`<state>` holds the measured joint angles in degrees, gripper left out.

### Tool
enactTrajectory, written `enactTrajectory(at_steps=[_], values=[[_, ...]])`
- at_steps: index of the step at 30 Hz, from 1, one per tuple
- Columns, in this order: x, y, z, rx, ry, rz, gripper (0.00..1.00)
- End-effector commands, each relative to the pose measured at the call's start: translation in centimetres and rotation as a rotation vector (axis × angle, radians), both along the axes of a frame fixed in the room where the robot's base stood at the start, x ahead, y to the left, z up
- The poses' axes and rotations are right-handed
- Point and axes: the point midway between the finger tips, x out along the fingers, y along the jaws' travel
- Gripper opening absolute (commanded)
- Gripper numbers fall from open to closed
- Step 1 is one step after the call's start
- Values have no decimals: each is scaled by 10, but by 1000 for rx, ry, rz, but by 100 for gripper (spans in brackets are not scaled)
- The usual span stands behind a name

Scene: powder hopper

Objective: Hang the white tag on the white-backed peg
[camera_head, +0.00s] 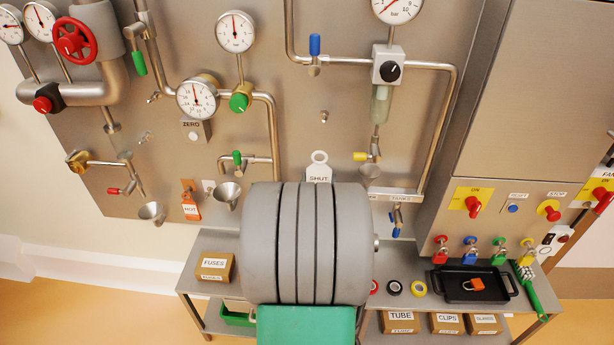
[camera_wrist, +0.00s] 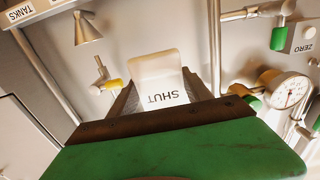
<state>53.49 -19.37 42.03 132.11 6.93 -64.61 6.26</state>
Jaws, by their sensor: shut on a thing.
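The white tag (camera_head: 318,167), marked SHUT and with a ring at its top, shows upright above my arm in the head view. In the wrist view the white tag (camera_wrist: 160,78) stands between the fingers of my gripper (camera_wrist: 162,92), which is shut on it; its lettering is upside down there. My arm hides the gripper in the head view. A small pale-backed peg (camera_head: 208,186) is on the steel panel, left of the tag and just right of a hanging orange tag (camera_head: 191,207); it looks white-backed and bare. I cannot make it out in the wrist view.
Funnels (camera_head: 228,193), a yellow-handled valve (camera_head: 362,156), pipes and gauges (camera_head: 197,97) stick out from the panel around the tag. Below is a steel shelf with a FUSES box (camera_head: 215,267), tape rolls and a black tray (camera_head: 471,295).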

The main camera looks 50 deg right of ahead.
Motion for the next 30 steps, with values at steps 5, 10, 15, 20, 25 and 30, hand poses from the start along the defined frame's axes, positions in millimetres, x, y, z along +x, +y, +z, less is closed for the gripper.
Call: enactTrajectory(at_steps=[5,10,15,20,25,30], values=[[-9,-5,6,0,0,-23,18],[-10,-5,12,0,0,-24,18],[-9,-4,14,-1,-1,-22,18],[-14,4,13,-2,-1,-20,18],[-19,15,13,-2,0,-18,18],[-26,25,13,-2,-1,-18,18]])
